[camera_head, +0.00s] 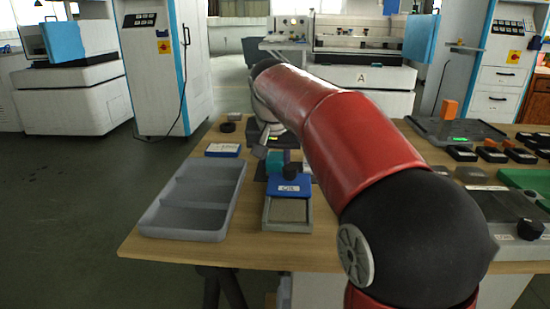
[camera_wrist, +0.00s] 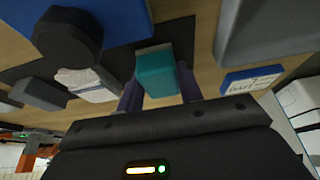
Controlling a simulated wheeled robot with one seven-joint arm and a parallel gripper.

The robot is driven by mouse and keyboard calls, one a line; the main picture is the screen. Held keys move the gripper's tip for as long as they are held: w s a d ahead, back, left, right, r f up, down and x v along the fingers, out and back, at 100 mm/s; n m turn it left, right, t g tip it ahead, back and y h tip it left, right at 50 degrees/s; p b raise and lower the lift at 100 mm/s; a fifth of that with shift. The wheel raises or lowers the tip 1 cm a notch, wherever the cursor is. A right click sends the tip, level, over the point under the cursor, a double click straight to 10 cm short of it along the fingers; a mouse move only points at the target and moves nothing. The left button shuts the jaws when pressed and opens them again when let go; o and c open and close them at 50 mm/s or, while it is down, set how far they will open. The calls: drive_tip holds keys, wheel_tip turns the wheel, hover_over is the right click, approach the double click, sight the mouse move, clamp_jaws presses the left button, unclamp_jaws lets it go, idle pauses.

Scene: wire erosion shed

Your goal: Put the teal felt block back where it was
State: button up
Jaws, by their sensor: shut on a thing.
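The teal felt block (camera_wrist: 155,72) is between the two fingers of my gripper (camera_wrist: 160,84) in the wrist view, and the fingers are shut on it. A dark flat patch (camera_wrist: 112,62) shows on the table behind it. I cannot tell whether the block touches the table. In the head view a small part of the teal block (camera_head: 275,158) shows below my arm's end, just behind the blue-topped oil box (camera_head: 289,186). My gripper (camera_head: 272,150) is mostly hidden there by my arm.
A grey compartment tray (camera_head: 150,222) stands left of the oil box. A blue-and-white labelled box (camera_head: 223,149) and dark pucks (camera_head: 228,127) lie behind it. At right are a dark tray (camera_head: 425,124) with an orange block, several black blocks (camera_head: 461,153) and a green item (camera_head: 520,178).

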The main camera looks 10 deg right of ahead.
drive_tip(key=o, duration=0.9)
drive_tip(key=shift+s+r, duration=0.1)
drive_tip(key=shift+r, duration=0.45)
drive_tip(key=p+v, duration=0.2)
drive_tip(key=v, duration=0.9)
drive_tip(key=shift+r, duration=0.1)
